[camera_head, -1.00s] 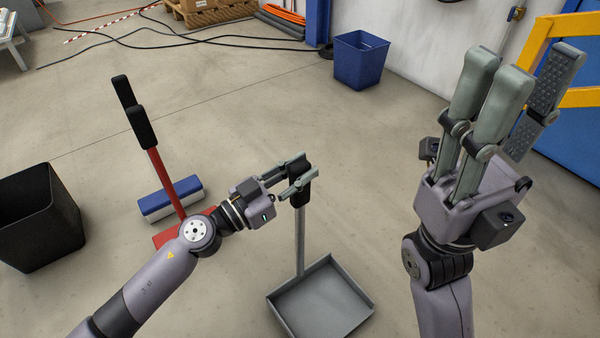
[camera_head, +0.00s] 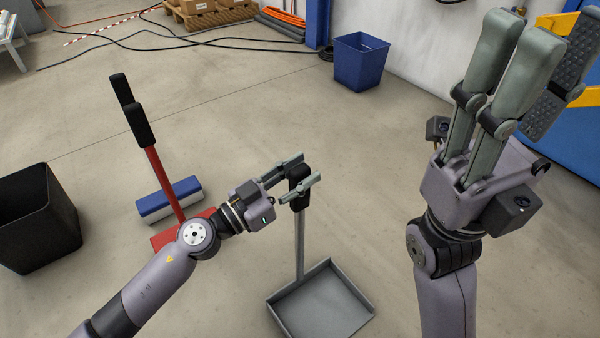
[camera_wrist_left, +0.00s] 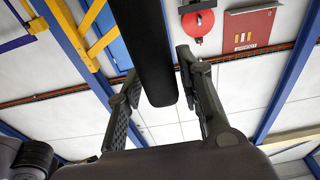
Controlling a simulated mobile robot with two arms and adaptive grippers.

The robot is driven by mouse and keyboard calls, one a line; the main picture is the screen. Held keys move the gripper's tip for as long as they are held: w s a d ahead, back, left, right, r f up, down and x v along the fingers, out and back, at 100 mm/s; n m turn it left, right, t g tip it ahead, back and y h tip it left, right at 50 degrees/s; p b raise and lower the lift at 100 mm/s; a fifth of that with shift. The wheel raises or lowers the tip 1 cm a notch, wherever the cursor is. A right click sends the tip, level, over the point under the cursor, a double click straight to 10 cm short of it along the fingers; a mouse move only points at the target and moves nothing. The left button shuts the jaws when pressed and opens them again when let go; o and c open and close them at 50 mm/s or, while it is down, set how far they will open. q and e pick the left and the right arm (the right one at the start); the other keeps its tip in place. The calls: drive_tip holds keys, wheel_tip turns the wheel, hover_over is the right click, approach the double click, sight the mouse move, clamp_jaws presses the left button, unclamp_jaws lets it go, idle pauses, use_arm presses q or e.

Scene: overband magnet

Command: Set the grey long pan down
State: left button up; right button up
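The grey long pan (camera_head: 322,303) is at the bottom middle of the head view, its tray level and seemingly on the floor. Its grey pole stands upright and ends in a black grip (camera_head: 299,178). My left gripper (camera_head: 309,168) is around that grip, with its fingers spread on either side. In the left wrist view the black grip (camera_wrist_left: 150,60) runs between the two fingers, with gaps beside it. My right gripper (camera_head: 550,62) is raised at the right, empty, with its fingers apart.
A black bin (camera_head: 38,218) stands at the far left, a blue bin (camera_head: 360,62) at the back. Cables cross the far floor; the middle floor is clear.

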use_arm(q)
drive_tip(key=shift+o, duration=1.1)
drive_tip(key=shift+f, duration=0.15)
drive_tip(key=shift+s+a, duration=0.1)
drive_tip(key=shift+a, duration=0.05)
drive_tip(key=v, duration=1.1)
drive_tip(key=shift+s+a, duration=0.2)
drive_tip(key=shift+a, duration=0.05)
